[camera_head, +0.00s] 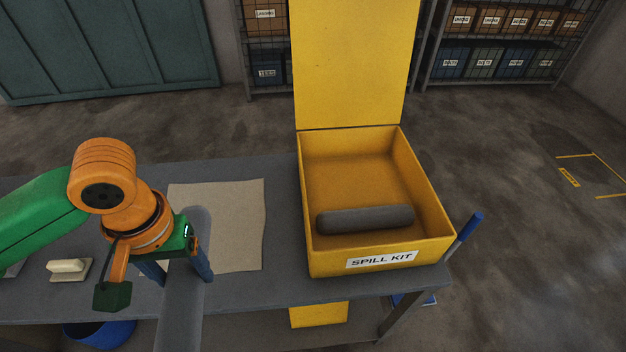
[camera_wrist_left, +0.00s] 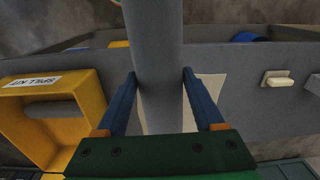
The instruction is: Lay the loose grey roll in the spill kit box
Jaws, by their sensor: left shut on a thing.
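The loose grey roll (camera_head: 182,315) is held between the blue fingers of my left gripper (camera_head: 184,281). It points toward the camera, over the mat and the table's front edge, and appears raised. In the left wrist view the roll (camera_wrist_left: 154,40) runs between both fingers (camera_wrist_left: 158,75). The yellow spill kit box (camera_head: 435,215) stands open to the right of the gripper, its lid (camera_head: 348,65) upright at the back. Another grey roll (camera_head: 365,218) lies crosswise inside, near the front wall. The box also shows in the left wrist view (camera_wrist_left: 82,92). My right gripper is out of view.
A beige mat (camera_head: 240,225) lies on the grey table (camera_head: 280,285) left of the box. A pale block on a small base (camera_head: 68,267) is at the left. A blue-tipped handle (camera_head: 470,226) rises beside the box. The box floor behind the inner roll is clear.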

